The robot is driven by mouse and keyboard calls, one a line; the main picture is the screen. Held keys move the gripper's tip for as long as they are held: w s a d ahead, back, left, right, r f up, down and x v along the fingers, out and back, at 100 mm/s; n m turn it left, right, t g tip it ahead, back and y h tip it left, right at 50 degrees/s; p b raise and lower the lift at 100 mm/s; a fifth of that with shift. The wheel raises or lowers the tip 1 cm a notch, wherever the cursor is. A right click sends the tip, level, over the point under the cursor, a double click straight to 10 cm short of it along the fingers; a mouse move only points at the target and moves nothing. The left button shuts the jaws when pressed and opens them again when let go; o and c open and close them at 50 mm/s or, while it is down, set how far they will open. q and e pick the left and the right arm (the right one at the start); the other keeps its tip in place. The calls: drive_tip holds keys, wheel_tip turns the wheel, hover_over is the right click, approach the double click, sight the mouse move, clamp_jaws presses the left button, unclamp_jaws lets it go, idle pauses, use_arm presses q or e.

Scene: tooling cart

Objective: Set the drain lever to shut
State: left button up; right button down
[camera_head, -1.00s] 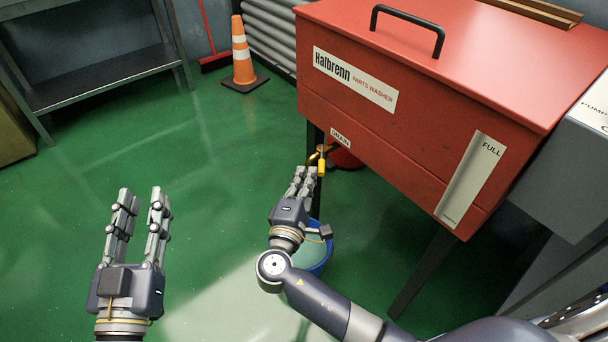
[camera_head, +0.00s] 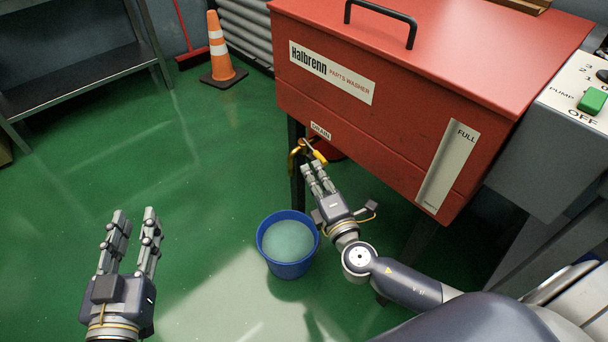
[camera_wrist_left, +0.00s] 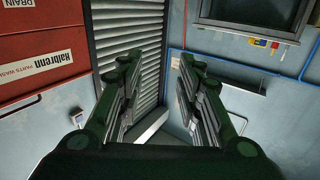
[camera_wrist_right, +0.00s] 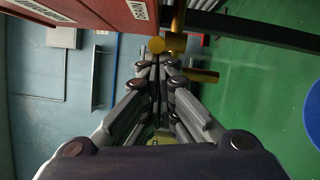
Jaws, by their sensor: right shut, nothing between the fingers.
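The drain tap (camera_head: 293,158), a brass spout, sits under the DRAIN label (camera_head: 320,131) on the red parts washer (camera_head: 420,95). Its yellow lever (camera_head: 318,156) slants down to the right in the head view. In the right wrist view the lever's round yellow end (camera_wrist_right: 157,45) shows just beyond the fingertips, beside brass fittings (camera_wrist_right: 176,42). My right gripper (camera_head: 315,168) is shut and empty, its tips close to the lever; whether they touch it I cannot tell. My left gripper (camera_head: 135,214) is open and empty over the floor, away from the washer.
A blue bucket (camera_head: 287,268) of cloudy liquid stands on the green floor below the tap. A washer leg (camera_head: 297,180) is behind the spout. A pump switch box (camera_head: 560,120) is at right.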

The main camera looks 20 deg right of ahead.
use_arm(q)
drive_tip(key=shift+s+d+r+t+h+b, duration=0.1)
drive_tip(key=shift+r+t+h+b, duration=0.1)
drive_tip(key=shift+r+t, duration=0.55)
drive_tip(key=shift+s+d+r+t+h+b, duration=0.1)
drive_tip(key=shift+r+t+h, duration=0.15)
drive_tip(key=shift+r, duration=0.85)
drive_tip(key=shift+s+d+r+t+h+b, duration=0.15)
drive_tip(key=shift+r+t, duration=0.45)
drive_tip(key=shift+r, duration=0.35)
use_arm(e)
drive_tip(key=shift+d, duration=0.95)
use_arm(q)
drive_tip(key=shift+a, duration=0.1)
use_arm(e)
drive_tip(key=shift+a+f, duration=0.1)
